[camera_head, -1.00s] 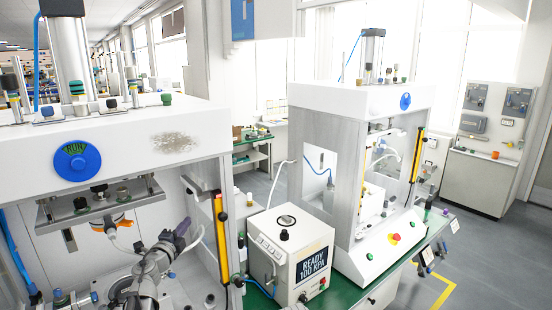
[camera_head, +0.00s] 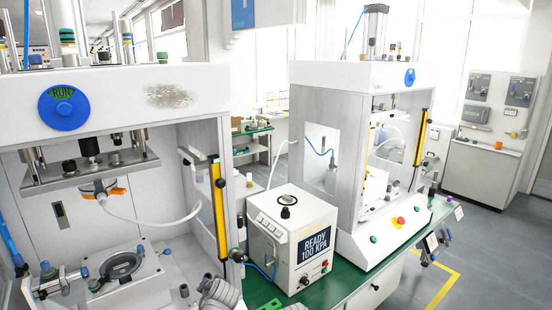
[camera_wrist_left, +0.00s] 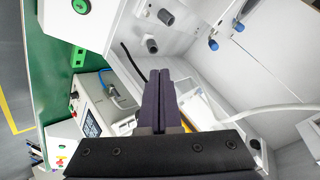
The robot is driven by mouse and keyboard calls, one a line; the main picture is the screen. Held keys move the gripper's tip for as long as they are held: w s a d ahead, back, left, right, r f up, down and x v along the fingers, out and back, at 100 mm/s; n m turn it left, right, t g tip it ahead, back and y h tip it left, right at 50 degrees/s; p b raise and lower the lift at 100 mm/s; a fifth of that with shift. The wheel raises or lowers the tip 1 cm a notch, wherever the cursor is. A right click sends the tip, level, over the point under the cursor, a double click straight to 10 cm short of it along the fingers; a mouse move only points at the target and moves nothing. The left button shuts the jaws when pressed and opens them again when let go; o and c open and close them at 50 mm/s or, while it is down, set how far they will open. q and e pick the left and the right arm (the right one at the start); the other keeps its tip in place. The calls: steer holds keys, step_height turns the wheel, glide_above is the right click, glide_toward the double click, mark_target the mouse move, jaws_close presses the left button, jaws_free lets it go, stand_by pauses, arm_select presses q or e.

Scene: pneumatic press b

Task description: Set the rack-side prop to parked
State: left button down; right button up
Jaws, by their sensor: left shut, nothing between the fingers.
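The near press (camera_head: 130,95) has a blue dial (camera_head: 64,107) marked RUN on its white head. Below the head hangs a metal plate (camera_head: 90,168) above a grey fixture (camera_head: 122,268). A yellow bar with black ends (camera_head: 217,195) stands upright at the press's right front edge. I cannot tell for sure which part is the rack-side prop. My left gripper (camera_wrist_left: 158,75) is shut and empty in the left wrist view, its dark fingers together in front of the white press interior. In the head view only grey links of my arm show at the bottom. My right gripper is not in view.
A white box reading READY 100 KPA (camera_head: 295,245) stands on the green bench (camera_head: 262,290) between the near press and a second press (camera_head: 355,75). A white hose (camera_head: 150,220) loops inside the near press. A grey cabinet (camera_head: 482,170) stands at the right.

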arm_select(q)
steer(key=s+d+f+g+h+b, duration=0.1)
steer(key=s+d+f+g, duration=0.2)
steer(key=s, duration=0.4)
steer(key=s+d+f+g+h+b, duration=0.1)
steer(key=s+d+f+g+b, duration=0.1)
steer(key=s+d+f, duration=0.4)
steer(key=s+d+f+g+h+b, duration=0.1)
steer(key=s+d+f+g, duration=0.3)
steer(key=s, duration=0.5)
steer(key=shift+d+f+h+b, duration=0.3)
steer(key=shift+d+f+b, duration=0.35)
steer(key=shift+f, duration=0.2)
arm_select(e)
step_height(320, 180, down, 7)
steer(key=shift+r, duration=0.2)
arm_select(q)
steer(key=shift+f, duration=0.1)
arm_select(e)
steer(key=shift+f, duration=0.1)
